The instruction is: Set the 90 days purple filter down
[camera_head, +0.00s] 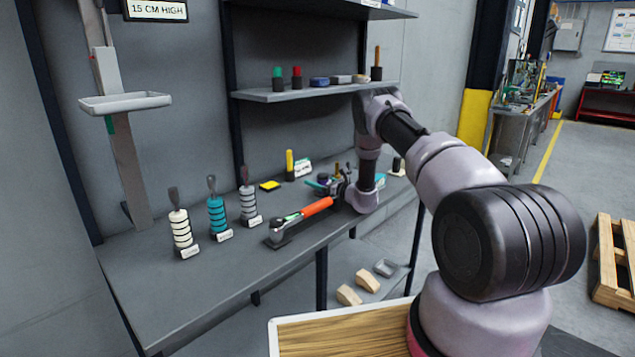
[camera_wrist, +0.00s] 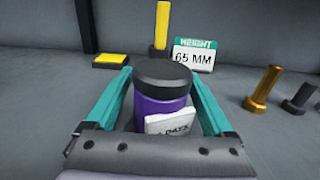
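The purple filter (camera_wrist: 152,110), with a black cap and a white label reading partly "DAYS", stands upright between the two teal fingers of my gripper (camera_wrist: 161,88) in the wrist view. The fingertips are at its sides, just below the cap, and appear closed against it. The filter's base is hidden behind my gripper's palm, so I cannot tell whether it touches the bench. In the head view my gripper (camera_head: 327,186) is low over the right part of the grey bench (camera_head: 215,285), and the filter is too small to make out clearly.
Behind the filter are a yellow block (camera_wrist: 110,61), a yellow post (camera_wrist: 162,25) and a "65 MM" height sign (camera_wrist: 193,55). A brass bolt (camera_wrist: 263,88) stands to the right. An orange-handled tool (camera_head: 303,217) and stacked ring posts (camera_head: 217,218) stand left of my gripper. The bench's front left is clear.

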